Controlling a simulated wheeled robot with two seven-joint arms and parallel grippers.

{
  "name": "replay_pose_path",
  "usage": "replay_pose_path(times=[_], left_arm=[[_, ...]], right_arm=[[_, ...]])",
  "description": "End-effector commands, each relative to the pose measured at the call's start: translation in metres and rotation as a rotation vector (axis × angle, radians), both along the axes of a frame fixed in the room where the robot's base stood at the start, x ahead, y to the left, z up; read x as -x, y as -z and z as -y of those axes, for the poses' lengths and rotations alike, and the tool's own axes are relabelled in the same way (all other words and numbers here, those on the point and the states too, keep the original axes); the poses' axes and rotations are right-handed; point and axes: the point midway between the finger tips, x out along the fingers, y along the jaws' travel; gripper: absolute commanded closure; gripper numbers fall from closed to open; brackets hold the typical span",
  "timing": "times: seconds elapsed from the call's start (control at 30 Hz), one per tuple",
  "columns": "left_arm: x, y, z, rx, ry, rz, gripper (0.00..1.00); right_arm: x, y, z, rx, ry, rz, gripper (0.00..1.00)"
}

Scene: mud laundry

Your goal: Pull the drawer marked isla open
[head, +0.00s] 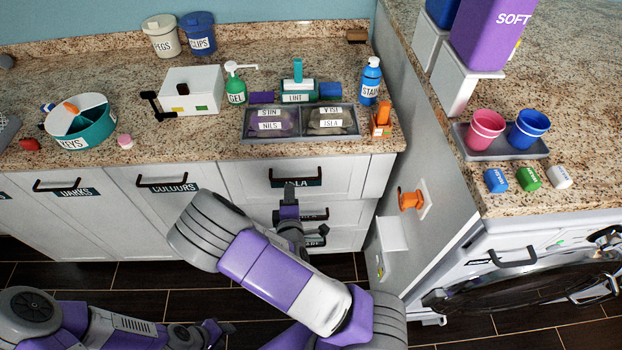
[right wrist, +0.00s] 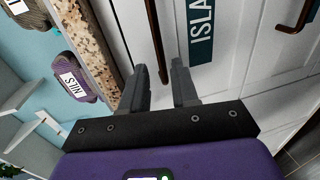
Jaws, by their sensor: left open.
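The isla drawer (head: 345,178) is the top drawer of the right-hand column under the counter, and its front looks flush. Its dark bar handle (head: 310,180) and label show in the head view, the label partly hidden by my right gripper (head: 289,190). In the right wrist view the ISLA label (right wrist: 202,32) is beside the dark handle (right wrist: 155,40). The fingers of my right gripper (right wrist: 160,78) are apart, with the handle's end between them; I cannot tell whether they touch it. My left gripper (head: 215,332) is open and empty, low at the bottom left.
Two lower drawers (head: 345,213) sit below, partly hidden by my right arm. A cabinet side with an orange knob (head: 410,199) and a white box (head: 391,235) stands close at right. The washing machine (head: 520,270) is beyond. Dark floor (head: 130,275) is open in front.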

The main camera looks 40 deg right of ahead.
Motion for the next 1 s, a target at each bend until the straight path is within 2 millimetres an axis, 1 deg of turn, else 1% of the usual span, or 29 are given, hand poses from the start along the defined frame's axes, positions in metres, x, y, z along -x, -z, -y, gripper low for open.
replay_pose_path(times=[0.3,0.43,0.6,0.8,0.83,1.0], left_arm=[[0.000,0.010,0.000,0.000,-0.001,0.000,0.57],[0.000,0.013,0.000,0.000,0.000,0.000,0.57],[0.000,0.014,0.000,0.000,0.000,0.000,0.57],[0.000,0.014,0.000,0.000,0.000,0.000,0.57],[0.000,0.014,0.000,0.000,0.000,0.000,0.57],[0.000,0.014,0.000,0.000,0.000,0.000,0.57]], right_arm=[[-0.038,0.010,0.028,0.001,0.009,0.003,0.71],[-0.051,0.013,0.035,0.001,0.007,0.002,0.71],[-0.058,0.014,0.040,0.000,0.008,0.001,0.71],[-0.058,0.014,0.040,0.001,0.007,0.001,0.71],[-0.058,0.014,0.040,0.001,0.007,0.001,0.72],[-0.058,0.014,0.039,0.001,0.007,0.001,0.98]])
